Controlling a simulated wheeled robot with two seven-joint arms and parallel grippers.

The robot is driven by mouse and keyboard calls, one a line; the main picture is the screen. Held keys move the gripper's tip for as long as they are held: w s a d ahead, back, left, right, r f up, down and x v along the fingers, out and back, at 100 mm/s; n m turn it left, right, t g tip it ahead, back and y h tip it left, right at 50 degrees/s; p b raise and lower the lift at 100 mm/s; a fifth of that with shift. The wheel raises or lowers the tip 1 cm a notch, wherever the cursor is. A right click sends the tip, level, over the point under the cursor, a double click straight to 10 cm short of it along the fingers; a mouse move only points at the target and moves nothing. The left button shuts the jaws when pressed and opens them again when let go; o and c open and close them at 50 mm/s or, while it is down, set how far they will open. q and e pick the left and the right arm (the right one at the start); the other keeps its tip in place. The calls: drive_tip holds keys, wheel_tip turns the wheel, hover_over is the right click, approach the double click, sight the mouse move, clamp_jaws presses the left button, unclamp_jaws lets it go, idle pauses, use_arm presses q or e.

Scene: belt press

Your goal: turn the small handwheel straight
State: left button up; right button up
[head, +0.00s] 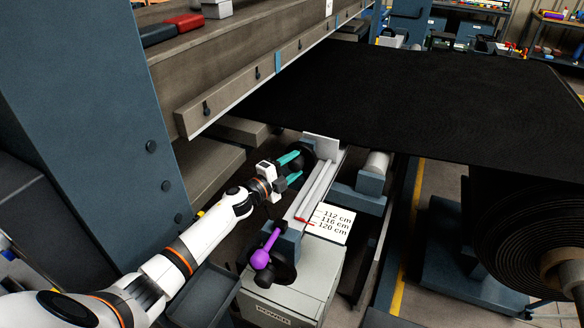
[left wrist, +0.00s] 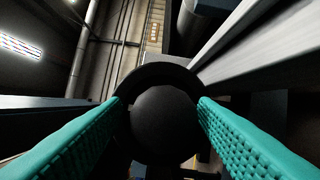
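The small black handwheel (head: 306,158) sits at the far end of the grey guide unit in the head view, partly hidden behind my fingers. In the left wrist view a dark, round knob or hub (left wrist: 165,120) and a curved black rim (left wrist: 158,72) fill the middle. My left gripper (head: 295,168) has teal fingers held apart, with the tips at the wheel. In the left wrist view the round part lies between the fingers; I see no clear grip on it. The wheel's exact angle is hard to tell. My right gripper is not in view.
A second black wheel with a purple handle (head: 264,255) stands nearer, above a grey box (head: 290,295). A white scale card (head: 329,223) reads 112, 116 and 120 cm, with a red pointer beside it. The black belt (head: 400,100) and press beam (head: 250,80) lie beyond.

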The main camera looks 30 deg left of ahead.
use_arm(q)
drive_tip(key=shift+o, duration=0.2)
drive_tip(key=shift+f, duration=0.1)
drive_tip(key=shift+s, duration=0.1)
drive_tip(key=shift+s+a, duration=0.1)
drive_tip(key=shift+s, duration=0.2)
drive_tip(key=p+v, duration=0.2)
drive_tip(key=v, duration=0.9)
drive_tip(key=shift+p, duration=0.3)
